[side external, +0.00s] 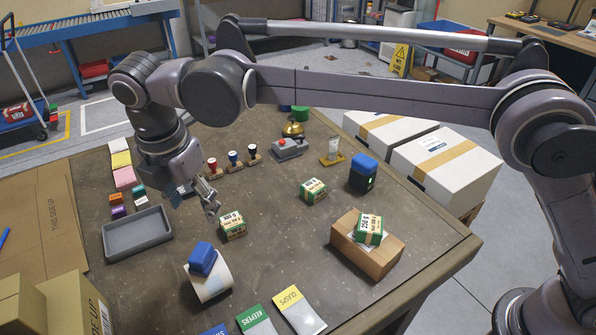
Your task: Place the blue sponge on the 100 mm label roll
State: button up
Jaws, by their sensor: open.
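The blue sponge (203,259) rests on top of the white label roll (211,283), near the front left of the table. The sponge sits a little tilted in the picture, and the roll lies below it with its pale side showing. My gripper (194,204) is open and empty, pointing down above the table. It is behind the sponge and roll in the picture and apart from both. No part of the gripper touches the sponge.
A green-and-white box (232,225) stands close to the right of my gripper. A grey tray (137,242) lies to the left. Several stamps (233,160) stand behind. A cardboard box (352,252) carries another small box at right. Bare tabletop (285,240) lies between.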

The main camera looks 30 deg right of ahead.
jog(key=s+d+r+m+t+y, duration=0.1)
jog(key=d+r+m, duration=0.35)
jog(key=d, duration=0.75)
jog(key=s+d+r+m+t, duration=0.1)
jog(key=d+m, duration=0.7)
jog(key=d, duration=0.5)
jog(key=s+d+f+m+t, duration=0.2)
jog(key=s+d+f+m, duration=0.2)
jog(key=s+d+m, duration=0.2)
jog(key=s+d+f+m+t, duration=0.1)
jog(key=s+d+f+m, duration=0.3)
jog(key=d, duration=0.6)
jog(key=s+m, duration=0.2)
jog(key=m, duration=0.1)
jog(key=shift+s+f+t, duration=0.25)
jog(key=shift+f+t, duration=0.05)
jog(key=shift+t, duration=0.1)
